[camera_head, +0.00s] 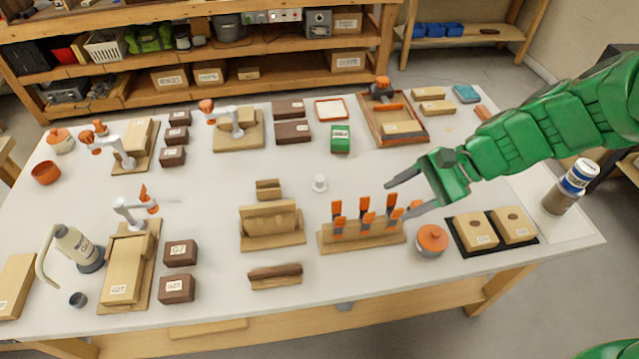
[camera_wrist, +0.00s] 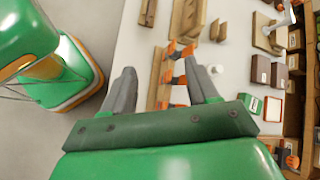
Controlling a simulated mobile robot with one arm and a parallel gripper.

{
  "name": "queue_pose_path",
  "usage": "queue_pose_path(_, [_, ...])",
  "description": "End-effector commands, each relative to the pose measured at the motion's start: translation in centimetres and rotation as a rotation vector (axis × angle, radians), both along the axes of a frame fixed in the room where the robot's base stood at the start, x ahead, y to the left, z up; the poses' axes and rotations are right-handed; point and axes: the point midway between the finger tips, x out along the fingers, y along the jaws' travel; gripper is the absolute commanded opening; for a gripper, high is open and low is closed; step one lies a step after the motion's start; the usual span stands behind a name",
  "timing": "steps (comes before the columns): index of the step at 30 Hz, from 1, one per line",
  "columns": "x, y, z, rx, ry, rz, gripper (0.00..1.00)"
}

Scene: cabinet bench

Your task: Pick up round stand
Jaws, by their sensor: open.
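A small white round stand (camera_head: 319,183) sits upright on the white bench top, near the middle, behind the wooden rack of orange-handled tools. It also shows in the wrist view (camera_wrist: 215,69), beyond the right finger. My gripper (camera_head: 396,201) is open and empty, its fingers pointing left. It is to the right of the round stand and apart from it, close to the tool rack. In the wrist view, my gripper (camera_wrist: 160,66) has a clear gap between its fingers.
The tool rack (camera_head: 362,236) stands in front of the round stand, with an orange-lidded pot (camera_head: 431,241) to its right. A slotted wooden block (camera_head: 270,222) is to the left. A green box (camera_head: 340,139) is behind. Bare bench surrounds the round stand.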

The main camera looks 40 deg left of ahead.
Motion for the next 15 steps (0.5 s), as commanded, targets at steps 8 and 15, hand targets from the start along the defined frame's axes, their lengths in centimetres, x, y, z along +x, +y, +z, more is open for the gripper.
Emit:
queue_pose_path(8, [3.1,5.0,-2.5,0.055,0.132,-0.100,0.59])
queue_pose_path(15, [5.8,8.9,-5.0,0.089,0.241,-0.196,0.59])
